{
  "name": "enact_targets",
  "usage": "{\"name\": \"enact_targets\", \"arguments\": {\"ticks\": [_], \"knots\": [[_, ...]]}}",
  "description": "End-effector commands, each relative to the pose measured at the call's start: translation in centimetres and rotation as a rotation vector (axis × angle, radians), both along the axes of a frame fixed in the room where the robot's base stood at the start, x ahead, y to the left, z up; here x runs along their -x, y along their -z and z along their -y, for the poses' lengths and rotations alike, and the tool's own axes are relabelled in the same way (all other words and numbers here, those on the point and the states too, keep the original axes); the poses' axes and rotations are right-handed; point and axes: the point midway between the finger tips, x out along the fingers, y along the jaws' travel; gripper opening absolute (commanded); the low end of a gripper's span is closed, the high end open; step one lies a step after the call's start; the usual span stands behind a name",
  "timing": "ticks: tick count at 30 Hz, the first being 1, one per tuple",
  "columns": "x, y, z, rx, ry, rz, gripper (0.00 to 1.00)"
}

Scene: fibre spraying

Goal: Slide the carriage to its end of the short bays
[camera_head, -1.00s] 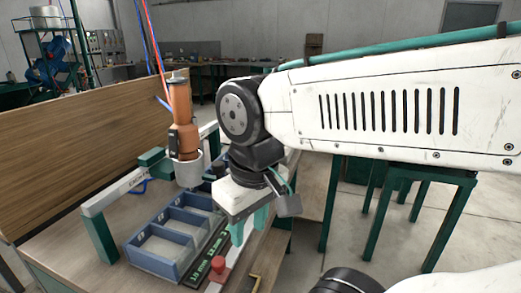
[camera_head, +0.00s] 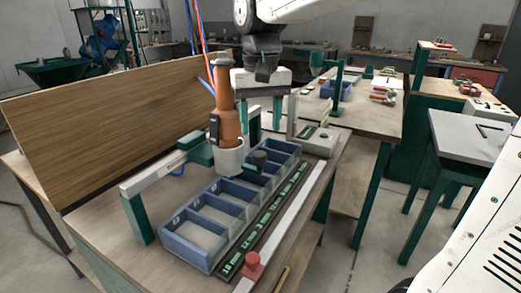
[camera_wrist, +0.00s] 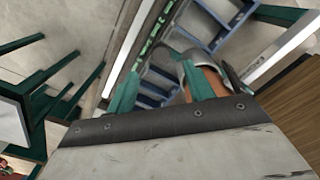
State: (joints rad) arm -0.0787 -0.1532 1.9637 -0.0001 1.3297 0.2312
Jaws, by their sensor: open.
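The carriage is a green block (camera_head: 198,152) on a grey rail above the blue tray of bays (camera_head: 190,257). An orange-brown spray unit (camera_head: 228,112) with a white cup (camera_head: 229,158) stands upright beside the block. A dark round knob (camera_head: 259,158) shows just right of the cup. My gripper (camera_head: 265,126) is open and empty, with green fingers pointing down beyond the spray unit, over the tray's far end. In the wrist view, my gripper (camera_wrist: 159,72) has its fingers apart, and the orange unit (camera_wrist: 207,80) is partly hidden behind the right finger.
A strip with green lettering (camera_head: 262,222) and a pale bar run along the tray's right side. A wooden board (camera_head: 120,110) rises on the left. A grey box (camera_head: 318,142) sits beyond the tray.

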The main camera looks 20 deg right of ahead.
Motion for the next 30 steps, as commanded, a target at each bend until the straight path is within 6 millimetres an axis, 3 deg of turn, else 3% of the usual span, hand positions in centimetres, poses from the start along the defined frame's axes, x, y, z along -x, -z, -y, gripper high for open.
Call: {"name": "enact_targets", "arguments": {"ticks": [5, 15, 27, 28, 30], "knots": [[-0.5, 1.5, -0.1, 0.0, 0.004, -0.005, 0.52], [-0.5, 6.6, 0.0, 0.0, 0.005, -0.004, 0.52], [-0.5, 7.7, 0.0, 0.0, 0.005, -0.002, 0.52], [-0.5, 7.7, 0.0, 0.0, 0.005, -0.002, 0.49], [-0.5, 7.7, 0.0, 0.0, 0.005, -0.002, 0.3]]}}
